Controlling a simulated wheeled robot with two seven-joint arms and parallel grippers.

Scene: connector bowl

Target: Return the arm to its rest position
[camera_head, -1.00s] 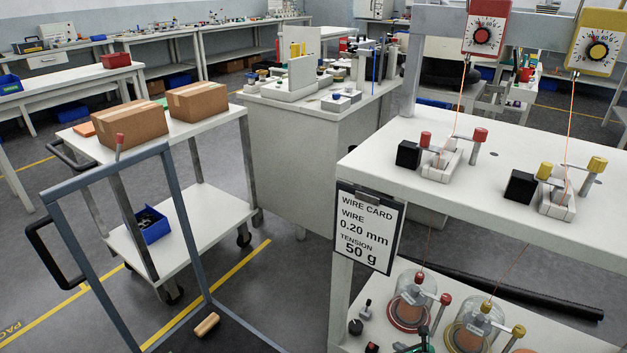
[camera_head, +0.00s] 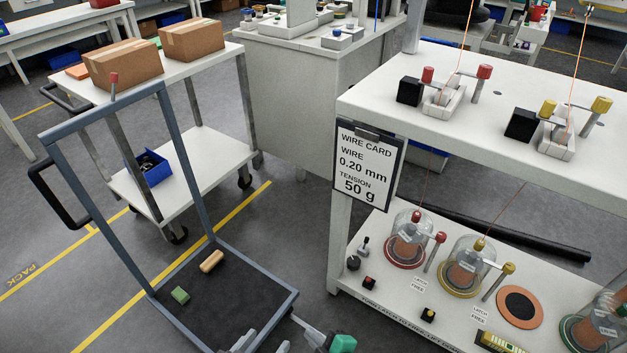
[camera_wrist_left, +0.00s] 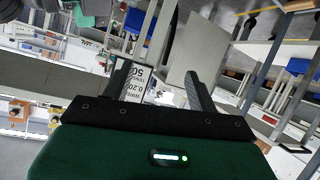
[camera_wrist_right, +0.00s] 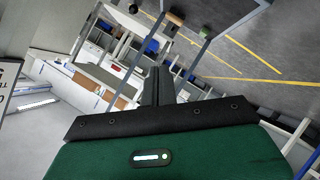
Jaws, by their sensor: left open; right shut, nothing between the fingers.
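My left gripper (camera_wrist_left: 157,80) is open in the left wrist view, its two dark fingers apart with nothing held. The wire card (camera_wrist_left: 135,85) shows beyond the fingers, not gripped. My right gripper (camera_wrist_right: 157,82) is shut and empty in the right wrist view, its fingers together over a background of floor and benches. In the head view a teal and grey part (camera_head: 342,343) at the bottom edge looks like part of my arm or gripper; which arm cannot be told.
The bench with the wire card (camera_head: 365,165) stands at right, with glass domes (camera_head: 407,240) on its lower shelf. A blue-framed cart (camera_head: 180,125) holds a green block (camera_head: 180,295) and a tan roll (camera_head: 211,261). A white trolley (camera_head: 205,165) carries cardboard boxes (camera_head: 122,64). Floor between is open.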

